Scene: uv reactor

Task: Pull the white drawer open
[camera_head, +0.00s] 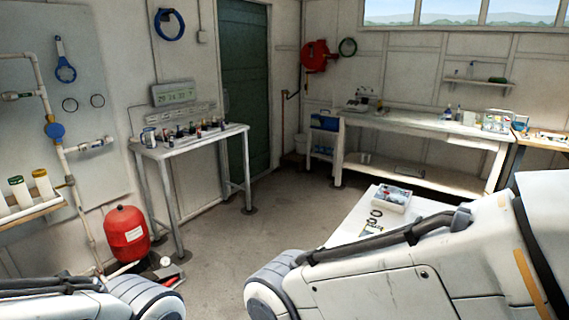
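I cannot make out a white drawer for certain in the head view. A long white workbench (430,124) stands along the back right wall, with an open lower shelf (400,172). A white table (340,236) is partly hidden behind my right arm, so any drawer front there is out of sight. My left arm shows at the bottom left and my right arm at the bottom right. Both are cut off by the frame or turned away, and neither gripper shows.
A small white table (170,151) with several bottles stands at the left. A red tank (127,234) is on the floor by the pipes. A small cart (324,138) with a blue box stands left of the workbench. The middle floor (255,225) is clear.

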